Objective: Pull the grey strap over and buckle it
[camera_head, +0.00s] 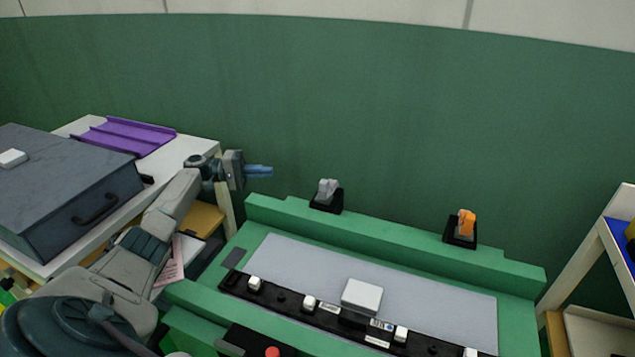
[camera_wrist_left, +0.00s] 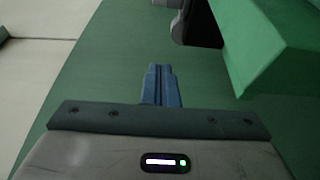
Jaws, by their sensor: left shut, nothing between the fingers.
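A grey clip-like piece (camera_head: 327,189) stands in a black holder (camera_head: 328,206) on the left part of the green fixture's raised back ledge. I cannot make out a separate strap or buckle. An orange piece (camera_head: 467,221) stands in a second black holder (camera_head: 461,240) further right on that ledge. My left gripper (camera_head: 268,171) is shut and empty, with its blue fingers pointing right, in the air left of the grey piece and apart from it. In the left wrist view the fingers (camera_wrist_left: 161,72) are together; a dark, partly cut-off part (camera_wrist_left: 198,25) shows beyond them. My right gripper is not in view.
The green fixture (camera_head: 400,226) has a grey panel, a white block (camera_head: 362,296) and a black rail (camera_head: 290,299) with several white clips. A dark grey box (camera_head: 60,190) and purple tray (camera_head: 125,136) are on the left table. A shelf (camera_head: 590,270) stands right.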

